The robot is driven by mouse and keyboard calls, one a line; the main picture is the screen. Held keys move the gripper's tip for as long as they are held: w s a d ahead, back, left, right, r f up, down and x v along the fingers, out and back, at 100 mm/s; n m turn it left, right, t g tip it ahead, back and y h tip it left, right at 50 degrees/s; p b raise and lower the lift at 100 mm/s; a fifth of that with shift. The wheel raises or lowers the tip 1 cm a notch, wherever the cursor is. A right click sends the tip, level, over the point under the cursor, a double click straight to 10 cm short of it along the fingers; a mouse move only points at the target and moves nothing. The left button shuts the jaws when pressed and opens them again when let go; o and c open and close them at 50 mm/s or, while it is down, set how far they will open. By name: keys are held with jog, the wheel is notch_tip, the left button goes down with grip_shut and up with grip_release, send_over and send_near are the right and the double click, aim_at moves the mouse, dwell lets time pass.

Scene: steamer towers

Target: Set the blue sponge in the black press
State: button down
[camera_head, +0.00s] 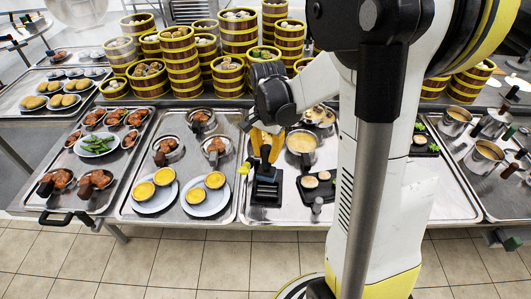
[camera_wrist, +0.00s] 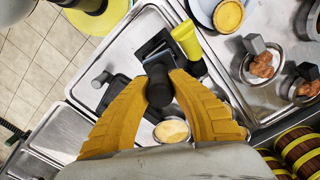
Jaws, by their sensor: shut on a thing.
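My gripper (camera_head: 266,158) has its yellow fingers pointing down over the middle metal tray. In the wrist view its fingertips (camera_wrist: 160,84) close on a dark cylinder (camera_wrist: 158,88), which looks like a handle. A dark, squarish black press (camera_head: 264,194) lies below on the tray; in the wrist view a dark slab (camera_wrist: 154,45) shows just beyond the held cylinder. I cannot tell whether the cylinder touches or belongs to it. No clearly blue sponge can be made out; a dark blue-grey patch shows right under my fingers, partly hidden.
Plates of yellow tarts (camera_head: 205,196) are at left. Steamer towers (camera_head: 239,32) line the back.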

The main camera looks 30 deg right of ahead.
aim_at(267, 146)
jog(key=shift+d, duration=0.1)
dwell(0.3)
notch_tip(267, 146, down, 8)
jog(key=b, duration=0.6)
jog(key=shift+r, duration=0.1)
jog(key=shift+f+b, duration=0.5)
jog(key=shift+b, duration=0.15)
jog(key=c, duration=1.2)
grip_release()
jog(key=shift+c, duration=0.2)
jog(key=shift+r, duration=0.1)
notch_tip(267, 146, up, 12)
jog(key=shift+f, duration=0.1)
